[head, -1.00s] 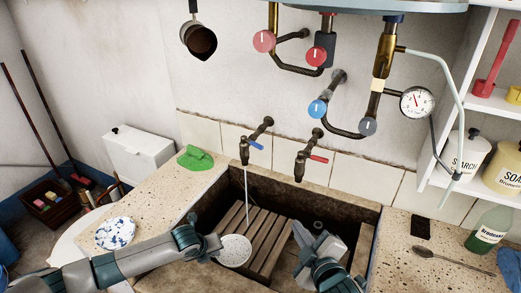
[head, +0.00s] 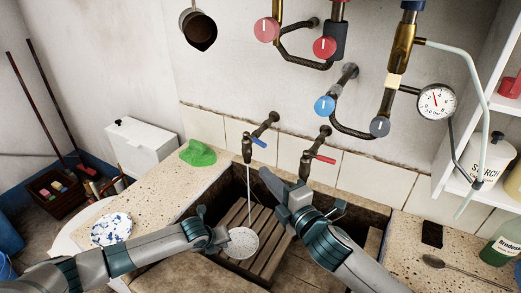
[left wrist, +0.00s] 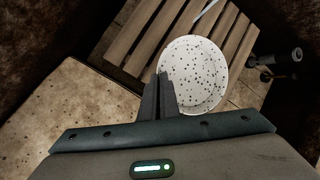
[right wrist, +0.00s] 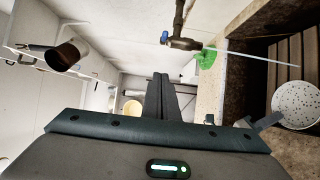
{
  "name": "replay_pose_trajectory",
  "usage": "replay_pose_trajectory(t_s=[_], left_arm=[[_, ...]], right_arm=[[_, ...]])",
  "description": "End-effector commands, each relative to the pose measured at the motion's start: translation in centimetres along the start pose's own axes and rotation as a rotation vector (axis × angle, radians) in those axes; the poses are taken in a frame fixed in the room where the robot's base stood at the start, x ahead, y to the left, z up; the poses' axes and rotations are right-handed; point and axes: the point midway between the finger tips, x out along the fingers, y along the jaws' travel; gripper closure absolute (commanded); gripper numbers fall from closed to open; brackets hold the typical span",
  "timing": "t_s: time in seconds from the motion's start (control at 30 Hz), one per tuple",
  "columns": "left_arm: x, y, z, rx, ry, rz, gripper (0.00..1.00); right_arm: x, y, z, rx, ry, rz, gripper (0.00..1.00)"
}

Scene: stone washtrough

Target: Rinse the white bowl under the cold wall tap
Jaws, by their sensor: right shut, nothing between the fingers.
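The white speckled bowl (head: 243,243) is inside the stone trough, above the slatted wooden rack. My left gripper (head: 222,238) is shut on its left rim; the left wrist view also shows the bowl (left wrist: 195,80) at its fingertips (left wrist: 165,82). The cold wall tap (head: 247,150), with a blue lever, is running. Its thin water stream (head: 249,190) comes down at the bowl's far side; I cannot tell whether it lands inside. My right gripper (head: 270,180) is shut and empty, raised above the trough to the right of the stream.
A red-lever tap (head: 307,163) stands close behind my right gripper. A green cloth (head: 198,153) and a blue-spotted plate (head: 111,229) lie on the left ledge. A spoon (head: 460,270), dark block (head: 432,234) and green bottle (head: 500,247) are on the right.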

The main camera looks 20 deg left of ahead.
Motion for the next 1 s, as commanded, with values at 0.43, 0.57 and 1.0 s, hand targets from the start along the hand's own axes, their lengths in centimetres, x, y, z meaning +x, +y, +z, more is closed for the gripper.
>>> replay_pose_trajectory(t_s=[0.43,0.57,1.0], left_arm=[[-0.5,-0.2,0.2,0.000,-0.001,-0.001,1.00],[-0.9,-0.3,0.4,0.000,-0.001,-0.001,1.00],[-2.6,-0.9,1.1,0.000,-0.001,-0.001,1.00]], right_arm=[[1.4,0.2,0.0,0.003,-0.001,0.001,1.00],[2.9,0.2,0.0,0.003,-0.002,-0.001,1.00],[9.1,0.2,0.0,0.003,-0.002,-0.001,1.00]])
